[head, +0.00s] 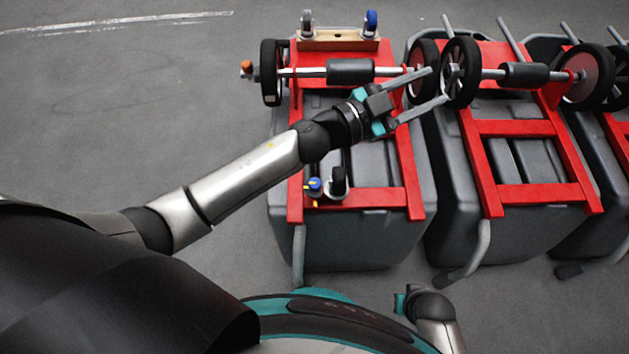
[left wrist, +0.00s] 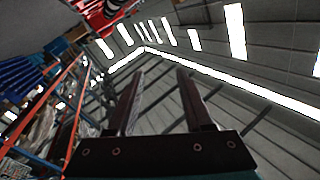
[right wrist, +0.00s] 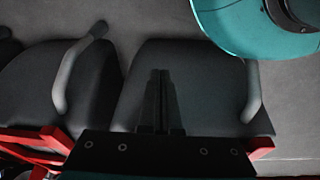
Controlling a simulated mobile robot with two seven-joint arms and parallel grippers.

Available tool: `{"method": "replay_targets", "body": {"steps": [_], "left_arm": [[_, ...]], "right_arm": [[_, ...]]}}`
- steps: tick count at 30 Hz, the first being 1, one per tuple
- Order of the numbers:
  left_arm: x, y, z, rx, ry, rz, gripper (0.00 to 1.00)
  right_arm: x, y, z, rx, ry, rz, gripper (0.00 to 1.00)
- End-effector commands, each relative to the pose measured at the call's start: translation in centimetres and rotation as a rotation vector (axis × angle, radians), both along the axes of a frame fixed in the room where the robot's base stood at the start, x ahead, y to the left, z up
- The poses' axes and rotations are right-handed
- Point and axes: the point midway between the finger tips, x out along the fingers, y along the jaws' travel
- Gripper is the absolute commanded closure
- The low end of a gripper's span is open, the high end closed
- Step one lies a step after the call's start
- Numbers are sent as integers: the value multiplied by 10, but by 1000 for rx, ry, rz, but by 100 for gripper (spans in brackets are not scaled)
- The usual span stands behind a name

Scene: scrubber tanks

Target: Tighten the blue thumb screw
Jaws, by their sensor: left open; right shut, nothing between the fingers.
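A small blue knob (head: 316,185) with a bit of yellow, apparently the blue thumb screw, sits at the lower left of the nearest tank's red frame, beside a small dark caster (head: 338,182). My left gripper (head: 438,84) is open and empty, reaching over the upper right of that frame near the wheels, well apart from the knob. Its open fingers also show in the left wrist view (left wrist: 160,75), pointing toward the ceiling. My right gripper (right wrist: 160,75) is shut and empty in the right wrist view, with grey tanks beyond it. The knob shows in neither wrist view.
The nearest grey tank (head: 350,250) carries a red frame (head: 408,175), an axle with black wheels, and small casters on a wooden block (head: 340,43). More tanks (head: 530,225) stand close on the right. Bent grey handles (head: 299,255) stick out. Bare floor (head: 120,110) lies left.

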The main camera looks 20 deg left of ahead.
Motion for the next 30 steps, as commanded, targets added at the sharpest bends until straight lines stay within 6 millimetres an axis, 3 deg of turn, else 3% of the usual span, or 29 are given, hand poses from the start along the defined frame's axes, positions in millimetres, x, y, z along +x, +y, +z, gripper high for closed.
{"method": "replay_targets", "body": {"steps": [1, 3, 6, 8, 11, 15, 21, 25, 30], "left_arm": [[-14, -21, 8, 39, -58, -141, 49], [-40, -43, 8, 112, -97, -335, 49], [-76, -57, -14, 281, -100, -583, 49], [-93, -53, -35, 415, -75, -706, 49], [-108, -26, -77, 682, 11, -851, 49], [-102, 43, -125, 1084, 181, -894, 49], [-73, 135, -144, 1488, 387, -750, 49], [-63, 163, -143, 1598, 451, -672, 49], [-61, 171, -149, 1625, 470, -652, 49]], "right_arm": [[-1, -2, -10, -3, 2, 0, 100], [-3, -3, -18, -3, 0, 1, 100], [-5, -5, -30, -7, 1, 2, 100], [-7, -7, -37, -8, 1, 1, 100], [-9, -9, -49, -10, -1, 2, 100], [-12, -12, -64, -14, -1, 2, 100], [-15, -15, -76, -16, -1, 3, 100], [-16, -16, -79, -17, -2, 3, 100], [-13, -14, -77, -14, -5, 2, 100]]}}
